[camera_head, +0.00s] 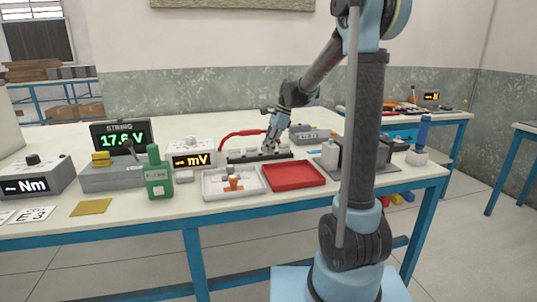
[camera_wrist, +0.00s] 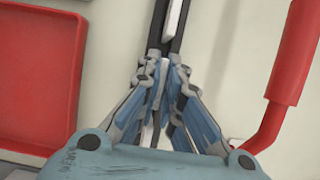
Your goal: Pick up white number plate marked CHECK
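My gripper (camera_head: 270,148) is low over a dark rail (camera_head: 262,158) on the white bench. In the wrist view, the fingertips of my gripper (camera_wrist: 164,66) are close together above the dark rail (camera_wrist: 157,32). A narrow white strip shows between the fingers; I cannot tell whether they grip it. A small white piece (camera_wrist: 175,16) sits on the rail beyond the fingertips. White cards (camera_head: 34,214) with dark characters lie at the bench's left front, cut by the picture's edge. I cannot read CHECK on any white piece.
A red tray (camera_head: 293,187) and a white tray (camera_head: 204,191) lie in front of the rail. A red curved handle (camera_wrist: 292,60) stands close to the right of my fingers.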

